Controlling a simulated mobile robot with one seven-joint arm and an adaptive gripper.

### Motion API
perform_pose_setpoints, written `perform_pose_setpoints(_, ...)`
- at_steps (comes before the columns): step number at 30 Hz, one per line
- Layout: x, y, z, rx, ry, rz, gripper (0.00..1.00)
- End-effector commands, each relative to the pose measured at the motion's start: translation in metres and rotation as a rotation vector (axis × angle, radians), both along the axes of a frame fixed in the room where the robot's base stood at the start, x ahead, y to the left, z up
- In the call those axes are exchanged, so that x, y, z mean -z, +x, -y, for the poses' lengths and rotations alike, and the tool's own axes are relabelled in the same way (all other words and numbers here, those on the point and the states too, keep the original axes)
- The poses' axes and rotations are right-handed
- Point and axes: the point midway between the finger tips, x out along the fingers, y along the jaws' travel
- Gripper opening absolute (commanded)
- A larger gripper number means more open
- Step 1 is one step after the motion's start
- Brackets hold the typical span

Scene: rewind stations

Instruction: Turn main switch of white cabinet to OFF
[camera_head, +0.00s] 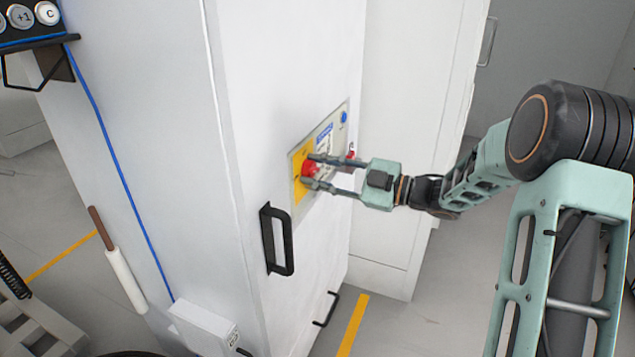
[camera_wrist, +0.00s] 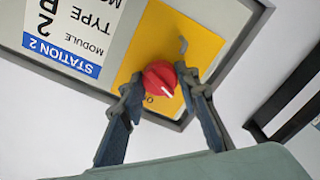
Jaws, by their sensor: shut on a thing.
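The white cabinet (camera_head: 280,90) stands in the middle of the head view. On its door is a panel with a yellow plate carrying the red main switch (camera_head: 309,169). In the wrist view the red knob (camera_wrist: 160,79) sits on the yellow plate (camera_wrist: 195,42), with a light pointer line toward its lower right. My gripper (camera_head: 318,172) is at the switch, its fingers on either side of the knob and shut on it; the fingertips (camera_wrist: 158,85) also show in the wrist view. The plate's markings are partly hidden by the knob and fingers.
A black door handle (camera_head: 277,240) juts out below the panel, and another (camera_head: 326,309) sits lower. A blue cable (camera_head: 125,175) runs down the cabinet's left side. A label reading "STATION 2" (camera_wrist: 60,52) is beside the yellow plate. A second white cabinet (camera_head: 410,130) stands behind.

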Motion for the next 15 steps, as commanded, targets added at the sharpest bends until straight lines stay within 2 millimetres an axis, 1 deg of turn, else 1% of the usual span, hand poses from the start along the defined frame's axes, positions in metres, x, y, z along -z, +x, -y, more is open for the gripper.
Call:
perform_pose_setpoints(1, 0.0056, -0.0003, 0.0, 0.0, -0.016, 0.039, 0.05)
perform_pose_setpoints(9, 0.0047, -0.0002, 0.0001, 0.0, -0.083, 0.224, 0.05)
perform_pose_setpoints(15, 0.0031, 0.0, 0.0004, 0.0, -0.115, 0.313, 0.05)
